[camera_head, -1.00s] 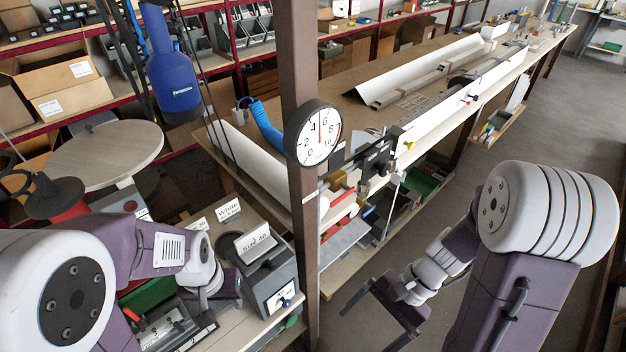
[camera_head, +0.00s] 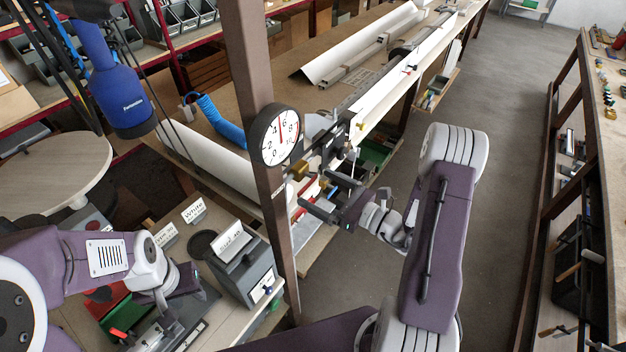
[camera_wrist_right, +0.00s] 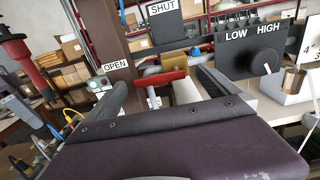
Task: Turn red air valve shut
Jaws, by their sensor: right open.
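The red valve handle (camera_wrist_right: 163,78) shows in the right wrist view as a bar between an OPEN label (camera_wrist_right: 116,65) on its left and a SHUT label (camera_wrist_right: 163,9) above. My right gripper (camera_wrist_right: 163,92) is open, with one finger on each side of the handle and nothing gripped; contact cannot be told. In the head view my right gripper (camera_head: 322,192) is beside the brown post, close to the bench edge. The round white pressure gauge (camera_head: 276,135) is on the post. My left gripper (camera_head: 178,287) is over the lower left bench; its fingers are not clear.
A black LOW/HIGH box with a knob (camera_wrist_right: 266,68) stands right of the handle. The brown post (camera_head: 250,90) rises left of my right gripper. A grey label box (camera_head: 245,272) stands on the lower bench. The aisle floor (camera_head: 500,150) is clear.

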